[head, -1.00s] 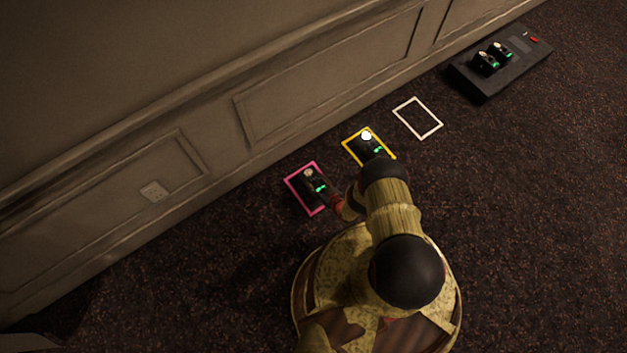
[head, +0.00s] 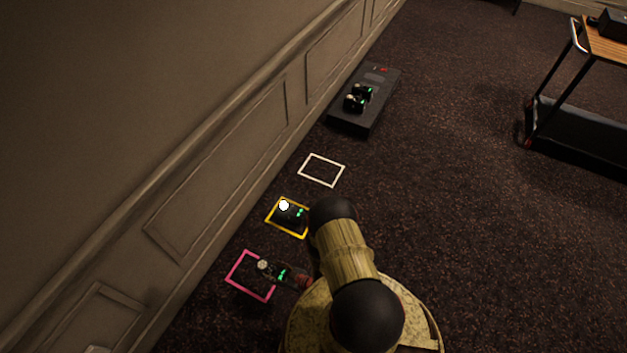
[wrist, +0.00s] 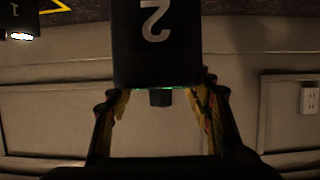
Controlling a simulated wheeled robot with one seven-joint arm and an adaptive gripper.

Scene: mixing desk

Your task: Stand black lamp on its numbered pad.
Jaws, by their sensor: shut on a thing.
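A black lamp (head: 275,270) with a pale round top and a green-lit display is at the pink-outlined pad (head: 231,276), over its right part. My gripper (head: 304,281) is shut on this lamp from the right side. In the wrist view the held lamp (wrist: 155,55) shows a large "2" and fills the space between the fingertips (wrist: 160,95). I cannot tell whether its base touches the floor. The pad's number is not readable.
A lit black lamp (head: 291,214) marked "1" (wrist: 18,14) stands on the yellow-outlined pad (head: 276,228). The white-outlined pad (head: 321,170) is empty. A dark case (head: 352,121) holds two more lamps (head: 359,97). The panelled wall (head: 215,215) runs close along the left; a cart (head: 575,125) stands right.

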